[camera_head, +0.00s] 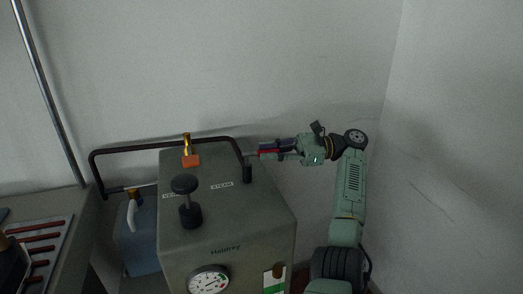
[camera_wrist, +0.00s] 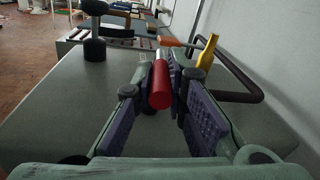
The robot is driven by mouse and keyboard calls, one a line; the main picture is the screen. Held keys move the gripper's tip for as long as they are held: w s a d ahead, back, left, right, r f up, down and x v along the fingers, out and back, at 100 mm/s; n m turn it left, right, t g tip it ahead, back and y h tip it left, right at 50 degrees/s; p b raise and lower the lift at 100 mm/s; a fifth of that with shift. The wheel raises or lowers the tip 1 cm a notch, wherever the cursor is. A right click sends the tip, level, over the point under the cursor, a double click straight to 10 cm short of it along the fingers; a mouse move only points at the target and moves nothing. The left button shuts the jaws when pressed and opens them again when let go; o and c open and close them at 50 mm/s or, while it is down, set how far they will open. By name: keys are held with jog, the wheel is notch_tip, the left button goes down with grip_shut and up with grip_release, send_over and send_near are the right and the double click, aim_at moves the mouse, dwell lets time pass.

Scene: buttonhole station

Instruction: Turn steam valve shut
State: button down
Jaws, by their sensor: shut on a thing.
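The steam valve is on top of a grey-green boiler box (camera_head: 226,213), by a label reading STEAM (camera_head: 222,184). Its dark stem (camera_head: 247,172) stands at the right rear of the top. Its red handle (camera_wrist: 160,84) lies between my finger pads in the wrist view, its rounded end towards the camera. My gripper (camera_head: 262,153) reaches in from the right, roughly level, and is shut on the red handle. In the wrist view my gripper (camera_wrist: 160,92) has a purple pad on each side of the handle. The pads hide part of the handle and its joint with the stem.
A dark knob on a post (camera_head: 185,186) rises nearer the front. A dark pipe (camera_head: 165,144) runs behind the box near the wall. A gauge (camera_head: 208,280) is on the front.

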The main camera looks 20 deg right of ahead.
jog(key=shift+w, duration=0.1)
dwell(0.5)
jog(key=c, duration=1.6)
grip_release()
jog(key=shift+g, duration=0.3)
notch_tip(320, 180, up, 10)
jog(key=shift+r, duration=0.1)
